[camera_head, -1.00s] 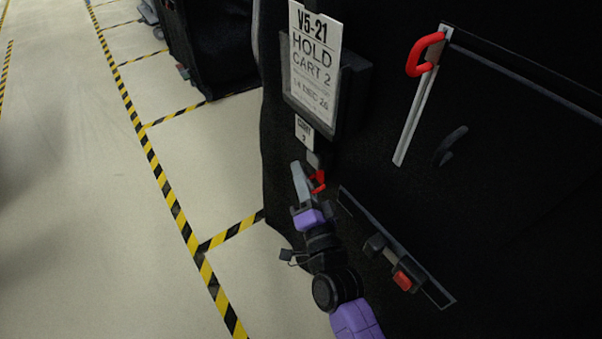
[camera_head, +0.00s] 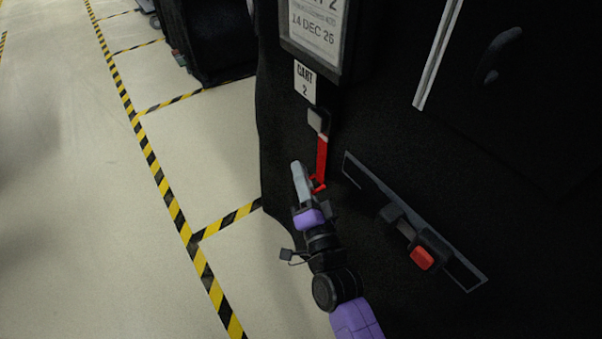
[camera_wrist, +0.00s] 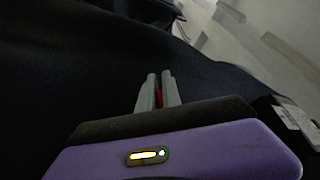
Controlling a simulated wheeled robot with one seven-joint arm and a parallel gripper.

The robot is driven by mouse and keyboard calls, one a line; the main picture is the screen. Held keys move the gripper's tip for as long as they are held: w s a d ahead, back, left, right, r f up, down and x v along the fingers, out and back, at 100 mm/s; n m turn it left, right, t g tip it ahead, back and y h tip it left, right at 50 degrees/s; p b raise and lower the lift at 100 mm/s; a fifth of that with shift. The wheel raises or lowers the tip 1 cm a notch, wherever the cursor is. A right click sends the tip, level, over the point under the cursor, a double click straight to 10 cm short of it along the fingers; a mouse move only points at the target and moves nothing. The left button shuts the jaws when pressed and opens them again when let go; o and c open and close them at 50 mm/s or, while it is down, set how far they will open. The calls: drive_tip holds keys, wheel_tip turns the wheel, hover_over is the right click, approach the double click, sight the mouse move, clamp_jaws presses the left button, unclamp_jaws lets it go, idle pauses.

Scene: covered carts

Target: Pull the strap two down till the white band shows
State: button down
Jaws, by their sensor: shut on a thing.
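The red strap (camera_head: 321,158) hangs on the black cart cover from a grey buckle (camera_head: 318,120), below the tag reading CART 2 (camera_head: 305,82). A small pale patch, apparently the white band, shows at the strap's top, just under the buckle. My gripper (camera_head: 308,182) is shut on the red pull at the strap's lower end. In the wrist view the two grey fingers (camera_wrist: 158,92) are close together with a bit of red between them. The buckle is not in the wrist view.
A bar with a black latch and red button (camera_head: 422,258) is on the cover at right. A pale strip (camera_head: 437,55) runs above it. A sign holder (camera_head: 314,30) is above the tag. Clear floor with yellow-black tape (camera_head: 170,195) lies left.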

drive_tip(key=shift+f, duration=0.35)
drive_tip(key=c, duration=1.8)
unclamp_jaws()
drive_tip(key=shift+r, duration=0.2)
drive_tip(key=p+v, duration=0.1)
drive_tip(key=v, duration=0.7)
drive_tip(key=shift+w, duration=0.1)
